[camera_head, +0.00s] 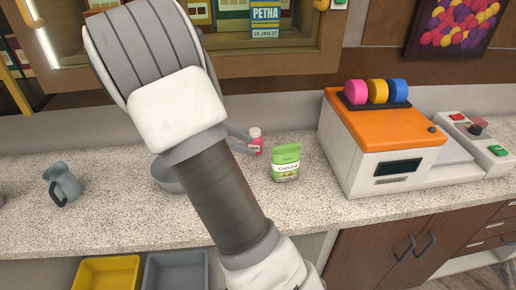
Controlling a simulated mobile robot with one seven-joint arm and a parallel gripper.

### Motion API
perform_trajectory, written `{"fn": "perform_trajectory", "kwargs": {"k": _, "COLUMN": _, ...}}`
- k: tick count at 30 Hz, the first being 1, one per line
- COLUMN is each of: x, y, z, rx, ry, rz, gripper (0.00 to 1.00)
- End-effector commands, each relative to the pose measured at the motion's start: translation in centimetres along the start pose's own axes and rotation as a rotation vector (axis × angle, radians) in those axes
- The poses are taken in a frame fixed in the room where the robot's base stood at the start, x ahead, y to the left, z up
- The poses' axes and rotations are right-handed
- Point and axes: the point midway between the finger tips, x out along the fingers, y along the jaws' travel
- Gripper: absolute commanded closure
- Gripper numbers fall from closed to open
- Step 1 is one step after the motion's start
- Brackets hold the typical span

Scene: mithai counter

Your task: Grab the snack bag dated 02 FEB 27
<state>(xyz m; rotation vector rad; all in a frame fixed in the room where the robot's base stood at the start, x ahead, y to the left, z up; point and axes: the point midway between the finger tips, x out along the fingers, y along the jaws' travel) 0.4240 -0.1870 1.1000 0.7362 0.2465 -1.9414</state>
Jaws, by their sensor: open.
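A green and white snack bag (286,163) labelled CHIVDA stands upright on the speckled counter. No date can be read on it from here. My gripper (248,142) shows only in part, as grey fingers beyond my arm, left of the bag and apart from it. The fingers are open and close to a small pink bottle (256,141); whether they touch it I cannot tell. My arm hides the rest of the gripper and part of the counter.
A grey bowl (165,177) is partly behind my arm. A grey jug (63,184) stands left. An orange-topped machine (384,141) stands right of the bag. Counter in front of the bag is clear.

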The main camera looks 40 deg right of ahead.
Motion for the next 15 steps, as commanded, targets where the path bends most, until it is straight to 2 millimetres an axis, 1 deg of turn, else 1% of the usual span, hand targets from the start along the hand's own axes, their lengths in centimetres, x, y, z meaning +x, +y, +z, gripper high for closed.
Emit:
{"fn": "perform_trajectory", "kwargs": {"k": 1, "x": 0.4, "y": 0.8, "z": -0.3, "rx": -0.044, "ry": -0.056, "rz": 0.009, "gripper": 0.57}}
{"fn": "perform_trajectory", "kwargs": {"k": 3, "x": 0.7, "y": 1.8, "z": -0.6, "rx": -0.096, "ry": -0.119, "rz": 0.023, "gripper": 0.57}}
{"fn": "perform_trajectory", "kwargs": {"k": 6, "x": 1.1, "y": 2.7, "z": -0.8, "rx": -0.149, "ry": -0.187, "rz": 0.036, "gripper": 0.57}}
{"fn": "perform_trajectory", "kwargs": {"k": 11, "x": 1.6, "y": 3.5, "z": -0.9, "rx": -0.189, "ry": -0.237, "rz": 0.045, "gripper": 0.57}}
{"fn": "perform_trajectory", "kwargs": {"k": 14, "x": 2.9, "y": 3.6, "z": -0.6, "rx": -0.193, "ry": -0.243, "rz": 0.045, "gripper": 0.57}}
{"fn": "perform_trajectory", "kwargs": {"k": 15, "x": 3.6, "y": 3.6, "z": -0.4, "rx": -0.193, "ry": -0.243, "rz": 0.043, "gripper": 0.57}}
